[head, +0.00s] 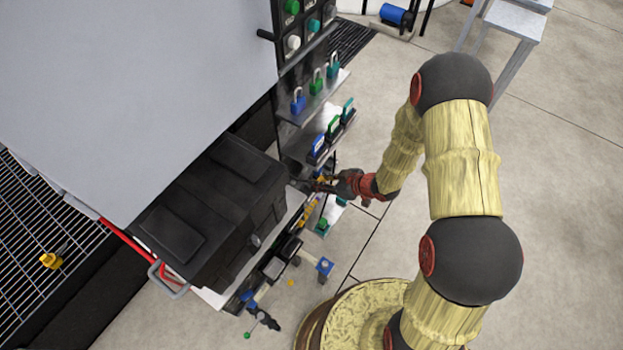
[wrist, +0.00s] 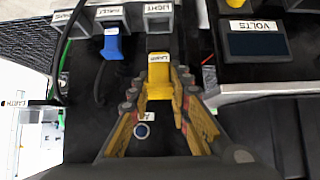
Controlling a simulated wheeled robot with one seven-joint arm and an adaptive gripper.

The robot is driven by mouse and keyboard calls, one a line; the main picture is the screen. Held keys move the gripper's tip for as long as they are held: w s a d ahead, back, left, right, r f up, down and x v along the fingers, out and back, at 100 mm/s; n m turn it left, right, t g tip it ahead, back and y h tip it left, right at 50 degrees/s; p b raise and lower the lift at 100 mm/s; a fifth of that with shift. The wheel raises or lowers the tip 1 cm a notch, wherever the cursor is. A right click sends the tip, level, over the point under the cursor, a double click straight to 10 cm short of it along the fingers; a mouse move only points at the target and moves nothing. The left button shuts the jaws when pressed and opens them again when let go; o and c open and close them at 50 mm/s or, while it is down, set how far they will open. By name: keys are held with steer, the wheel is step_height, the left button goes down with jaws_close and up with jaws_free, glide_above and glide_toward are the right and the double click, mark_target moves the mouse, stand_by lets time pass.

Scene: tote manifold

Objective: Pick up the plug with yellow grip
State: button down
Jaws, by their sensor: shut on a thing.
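The plug with yellow grip (wrist: 158,78) stands upright in the middle of the wrist view, in front of the socket labelled LIGHT (wrist: 158,18). It carries a small white label on top. My gripper (wrist: 159,92) has a finger on each side of the yellow grip and is shut on it. Whether the plug is still seated in a socket is hidden. In the head view my gripper (head: 318,186) is at the panel edge beside the black case, and the plug is too small to make out there.
A blue plug (wrist: 112,46) stands to the left by another labelled socket. A box with a VOLTS display (wrist: 254,44) is at the right. A black case (head: 205,215) stands close to my gripper in the head view. Open floor lies to the right.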

steer(key=s+d+r+g+h+p, duration=0.1)
steer(key=s+d+p, duration=0.3)
steer(key=s+d, duration=0.7)
steer(key=shift+s+d+r+g+h, duration=0.2)
steer(key=shift+d+r+g+h, duration=0.35)
steer(key=shift+d, duration=1.25)
steer(key=shift+f+h, duration=0.15)
steer(key=shift+h, duration=0.1)
